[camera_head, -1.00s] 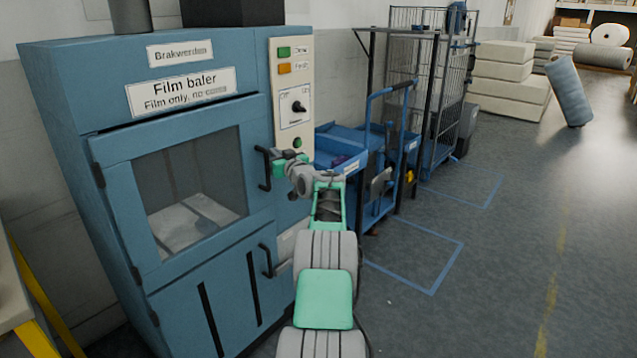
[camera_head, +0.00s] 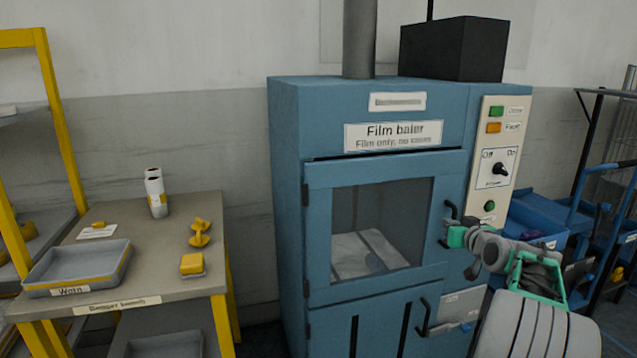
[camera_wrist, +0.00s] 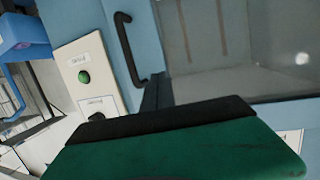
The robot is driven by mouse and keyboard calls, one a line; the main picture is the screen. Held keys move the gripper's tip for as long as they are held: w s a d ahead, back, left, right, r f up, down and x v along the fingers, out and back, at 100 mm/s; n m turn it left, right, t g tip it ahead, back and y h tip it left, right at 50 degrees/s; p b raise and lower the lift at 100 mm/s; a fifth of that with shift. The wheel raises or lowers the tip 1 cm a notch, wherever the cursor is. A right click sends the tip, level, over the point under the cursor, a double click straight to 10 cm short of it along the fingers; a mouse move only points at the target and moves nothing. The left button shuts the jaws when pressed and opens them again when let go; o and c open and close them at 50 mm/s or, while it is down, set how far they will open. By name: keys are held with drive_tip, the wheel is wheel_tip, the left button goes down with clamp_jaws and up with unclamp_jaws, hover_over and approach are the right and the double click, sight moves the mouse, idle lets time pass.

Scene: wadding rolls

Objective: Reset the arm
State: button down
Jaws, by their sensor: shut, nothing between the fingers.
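My gripper (camera_head: 452,236) is in front of the blue film baler (camera_head: 287,190), near the baler's upper door handle and just left of its control panel. In the head view it looks small, and its fingers are hard to make out. In the wrist view its green and black body (camera_wrist: 180,140) fills the lower part, and nothing held shows. The baler's upper door with the window (camera_head: 375,230) is closed. The black upper door handle (camera_wrist: 128,48) stands beyond the gripper in the wrist view. I cannot tell whether the gripper touches it.
A grey bench (camera_head: 110,262) at left holds a tray marked Worn (camera_head: 75,275), white rolls (camera_head: 156,195) and yellow tools. A yellow-framed rack (camera_head: 55,110) is at the far left. Blue carts (camera_head: 610,205) stand close on the right. The control panel (camera_head: 490,160) has several buttons and a knob.

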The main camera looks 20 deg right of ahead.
drive_tip(key=s+a+r+n+g+y+p, duration=0.1)
drive_tip(key=a+r+g+p, duration=0.15)
drive_tip(key=a, duration=0.75)
drive_tip(key=s+a+r+g+y+p, duration=0.1)
drive_tip(key=a+y+p, duration=0.15)
drive_tip(key=a, duration=0.75)
drive_tip(key=s+a+r+n+g+p, duration=0.1)
drive_tip(key=a+g+p, duration=0.15)
drive_tip(key=a, duration=0.85)
drive_tip(key=s+a+f+g+p, duration=0.1)
drive_tip(key=s+a+g+p, duration=0.1)
drive_tip(key=s+a+p, duration=0.2)
drive_tip(key=s+a+f+n+g+p, duration=0.1)
drive_tip(key=s+a+g+p, duration=0.2)
drive_tip(key=s+a, duration=0.7)
drive_tip(key=s+p, duration=0.1)
drive_tip(key=s, duration=0.8)
drive_tip(key=shift+a+f+g, duration=0.2)
drive_tip(key=shift+a+g, duration=0.1)
drive_tip(key=shift+a, duration=0.1)
drive_tip(key=shift+y, duration=0.25)
